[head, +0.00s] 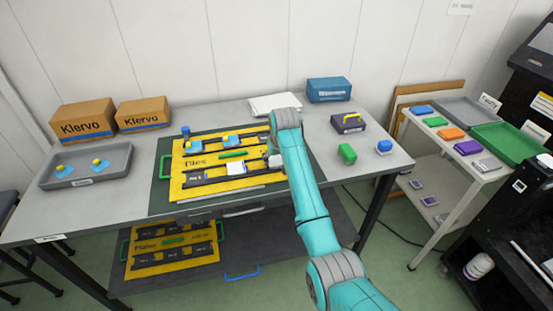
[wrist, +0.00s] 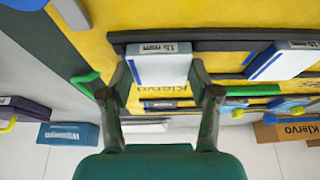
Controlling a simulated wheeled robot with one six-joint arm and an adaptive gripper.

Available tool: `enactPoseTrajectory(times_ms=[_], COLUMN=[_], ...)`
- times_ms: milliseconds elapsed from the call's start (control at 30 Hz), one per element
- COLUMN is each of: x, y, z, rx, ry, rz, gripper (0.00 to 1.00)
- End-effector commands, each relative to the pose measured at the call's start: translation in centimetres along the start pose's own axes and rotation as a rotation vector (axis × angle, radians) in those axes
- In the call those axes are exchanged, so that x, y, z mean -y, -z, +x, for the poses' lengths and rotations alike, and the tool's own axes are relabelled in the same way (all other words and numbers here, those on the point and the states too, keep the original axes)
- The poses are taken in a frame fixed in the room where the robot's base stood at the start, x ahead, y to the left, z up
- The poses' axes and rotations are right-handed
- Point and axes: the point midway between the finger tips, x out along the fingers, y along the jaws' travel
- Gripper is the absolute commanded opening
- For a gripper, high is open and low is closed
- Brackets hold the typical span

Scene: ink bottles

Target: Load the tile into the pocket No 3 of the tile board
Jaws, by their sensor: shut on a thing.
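My gripper (wrist: 160,75) is shut on a white tile (wrist: 160,68) with a blue side edge and a small "1.5 mm"-like label. In the head view my gripper (head: 274,160) is at the right end of the yellow tile board (head: 178,184), mostly hidden by my arm. The held tile is over or at the front dark rail; I cannot tell whether it is seated. A second, similar tile (wrist: 283,62) sits along that rail, and it also shows in the head view (head: 236,168). The pocket numbers are not readable.
Blue pieces with yellow knobs (head: 202,144) stand at the back rail. A green handle (wrist: 88,84) is at the board's side. A grey tray (head: 112,178) and Klervo boxes (head: 83,120) are left. Green (head: 347,154) and blue (head: 384,146) blocks stand right.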

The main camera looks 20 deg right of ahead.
Motion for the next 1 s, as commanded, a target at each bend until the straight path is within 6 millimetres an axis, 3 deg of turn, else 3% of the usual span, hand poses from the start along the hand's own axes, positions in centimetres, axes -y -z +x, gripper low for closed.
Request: enactPoseTrajectory(times_ms=[367, 400, 500, 833, 1000], x=[0.0, 0.0, 0.0, 0.0, 0.0], y=[-0.1, -0.1, -0.1, -0.1, 0.1], z=[0.4, 0.4, 0.4, 0.3, -1.2], rx=[-0.001, -0.001, -0.001, -0.002, -0.004], ry=[0.000, 0.000, 0.000, 0.000, 0.000], rz=[0.000, 0.000, 0.000, 0.000, 0.000], gripper=[0.24, 0.67, 0.87, 0.87, 0.87])
